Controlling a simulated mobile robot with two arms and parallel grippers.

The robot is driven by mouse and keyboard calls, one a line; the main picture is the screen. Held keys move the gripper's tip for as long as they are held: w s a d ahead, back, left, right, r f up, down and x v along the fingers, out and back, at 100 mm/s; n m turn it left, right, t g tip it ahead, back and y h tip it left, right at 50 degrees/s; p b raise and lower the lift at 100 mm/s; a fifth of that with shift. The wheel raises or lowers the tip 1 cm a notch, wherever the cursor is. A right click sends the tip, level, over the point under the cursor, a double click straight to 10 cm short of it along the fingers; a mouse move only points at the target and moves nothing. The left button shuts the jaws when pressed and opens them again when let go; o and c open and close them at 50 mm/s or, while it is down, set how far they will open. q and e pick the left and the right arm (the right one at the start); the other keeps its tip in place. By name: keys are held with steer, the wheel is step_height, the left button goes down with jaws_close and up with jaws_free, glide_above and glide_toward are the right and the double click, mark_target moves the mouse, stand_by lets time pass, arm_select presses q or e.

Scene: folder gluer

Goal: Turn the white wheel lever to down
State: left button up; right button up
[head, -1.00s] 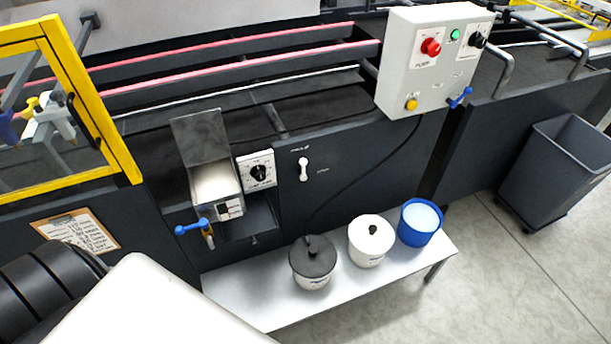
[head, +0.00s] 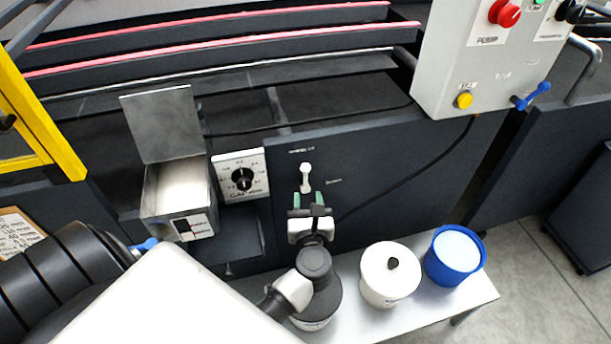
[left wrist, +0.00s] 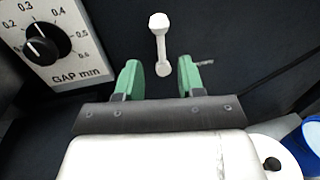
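The white wheel lever (head: 305,178) is on the dark machine panel, upright, with small lettering above it and to its right. It also shows in the left wrist view (left wrist: 160,42), ahead of the fingers. My left gripper (head: 309,204) is just below the lever in the head view. In the left wrist view its green fingers (left wrist: 160,78) are apart, with the lever's lower end in line with the gap between them. Nothing is held, and I cannot tell whether a finger touches the lever. My right gripper is not in view.
A gap dial (head: 241,176) and a metal box with raised lid (head: 165,130) are left of the lever. A grey control box (head: 455,60) is at upper right. Below, a bench (head: 470,298) bears a white pot (head: 388,272), a blue bucket (head: 456,256) and a dark-lidded pot.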

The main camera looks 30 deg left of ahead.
mark_target(306, 175)
arm_select(q)
steer(key=x, duration=0.8)
steer(key=shift+w+a+p, duration=0.25)
steer(key=shift+w+p, duration=0.05)
jaws_close()
